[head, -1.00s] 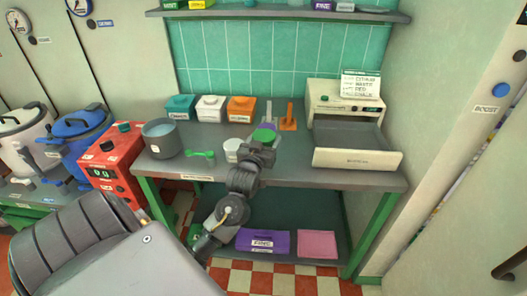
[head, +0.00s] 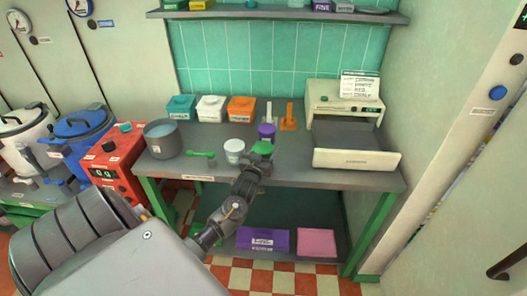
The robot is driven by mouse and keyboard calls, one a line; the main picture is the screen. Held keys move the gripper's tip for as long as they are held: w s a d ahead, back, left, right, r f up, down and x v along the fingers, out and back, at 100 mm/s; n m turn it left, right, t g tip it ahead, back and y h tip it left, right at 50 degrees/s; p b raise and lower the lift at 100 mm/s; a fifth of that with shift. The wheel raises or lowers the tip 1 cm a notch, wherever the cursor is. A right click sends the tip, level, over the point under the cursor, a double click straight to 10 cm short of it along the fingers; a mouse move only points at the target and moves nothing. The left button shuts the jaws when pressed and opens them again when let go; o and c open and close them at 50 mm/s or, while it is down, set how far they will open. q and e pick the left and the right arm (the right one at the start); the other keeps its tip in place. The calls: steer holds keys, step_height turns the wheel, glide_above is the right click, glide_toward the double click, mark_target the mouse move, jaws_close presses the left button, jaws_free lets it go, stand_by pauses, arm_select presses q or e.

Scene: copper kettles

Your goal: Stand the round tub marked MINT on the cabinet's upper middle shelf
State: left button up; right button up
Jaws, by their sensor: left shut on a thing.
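My left gripper (head: 260,157) is shut on a round tub with a green lid (head: 262,147), near the front edge of the workbench. Most of the tub is hidden by the gripper, and I cannot read any marking on it. I cannot tell whether it touches the bench top. My right gripper is not in view. I cannot make out the cabinet's upper middle shelf in this view.
A white tub (head: 234,151) stands left of the gripper, and a purple-lidded tub (head: 266,132) stands just behind it. A grey pot (head: 161,139), a green scoop (head: 201,154) and a cream machine with a tray (head: 356,158) share the workbench (head: 290,175).

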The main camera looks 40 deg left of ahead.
arm_select(q)
steer(key=shift+f, duration=0.1)
steer(key=o, duration=1.1)
steer(key=shift+c, duration=0.2)
steer(key=b+v, duration=0.1)
steer(key=v, duration=1.1)
steer(key=shift+b, duration=0.35)
